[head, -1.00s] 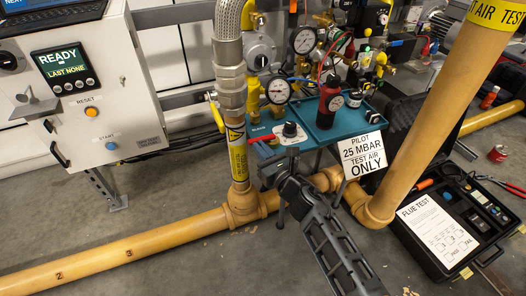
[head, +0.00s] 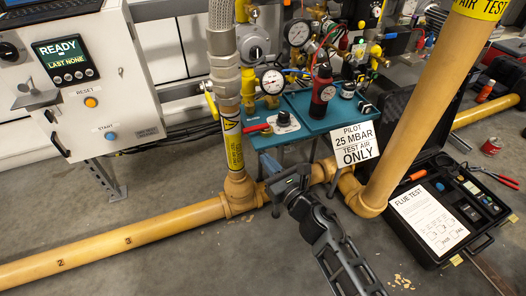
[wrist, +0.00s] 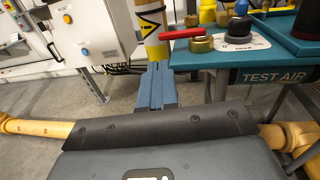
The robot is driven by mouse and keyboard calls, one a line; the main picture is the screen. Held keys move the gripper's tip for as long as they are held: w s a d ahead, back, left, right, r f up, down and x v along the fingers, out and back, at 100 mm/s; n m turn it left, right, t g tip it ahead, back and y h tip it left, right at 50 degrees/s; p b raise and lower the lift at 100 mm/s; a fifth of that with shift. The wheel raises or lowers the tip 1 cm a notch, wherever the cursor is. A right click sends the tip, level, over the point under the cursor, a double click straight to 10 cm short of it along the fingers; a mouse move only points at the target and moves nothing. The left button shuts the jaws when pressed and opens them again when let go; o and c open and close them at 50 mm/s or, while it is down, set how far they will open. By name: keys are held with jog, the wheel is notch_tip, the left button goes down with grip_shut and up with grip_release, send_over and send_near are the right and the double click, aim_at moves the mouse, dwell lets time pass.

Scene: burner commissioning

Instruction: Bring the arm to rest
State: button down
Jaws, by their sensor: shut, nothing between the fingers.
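My gripper (head: 268,164) is in the middle of the head view, low in front of the teal bench (head: 302,128) and near the vertical yellow pipe. Its blue-grey fingers are together and empty; they also show in the wrist view (wrist: 154,88), pointing toward the pipe's base. My arm runs down to the lower right of the head view. A red-handled valve (wrist: 190,33) with a brass body lies on the bench's front edge, above and to the right of the fingers, apart from them. Beside it is a black knob (head: 283,117) on a white plate.
A horizontal yellow pipe (head: 120,242) crosses the floor and passes close behind my gripper. A thick slanted yellow pipe (head: 415,120) and the open flue test case (head: 450,215) stand right. The control cabinet (head: 140,75) is left. Floor in front is mostly clear.

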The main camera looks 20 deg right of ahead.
jog(key=s+m+h, duration=0.1)
jog(key=s+m, duration=1.5)
jog(key=s, duration=1)
jog(key=s+r+m+g+h, duration=0.1)
jog(key=s+r+m, duration=0.3)
jog(key=s+m, duration=0.4)
jog(key=s+r+m+g, duration=0.1)
jog(key=s+r+m, duration=0.4)
jog(key=s+m, duration=0.25)
jog(key=s+r+m+p, duration=0.1)
jog(key=r+m+p, duration=0.2)
jog(key=r+p, duration=1)
jog(key=s+d+r+m+g+p, duration=0.1)
jog(key=s+r+m+p, duration=0.1)
jog(key=r+p, duration=1.1)
notch_tip(320, 180, up, 5)
jog(key=shift+s+f+m+h+p, duration=0.1)
jog(key=shift+s+m+h+p, duration=0.2)
jog(key=shift+m, duration=0.25)
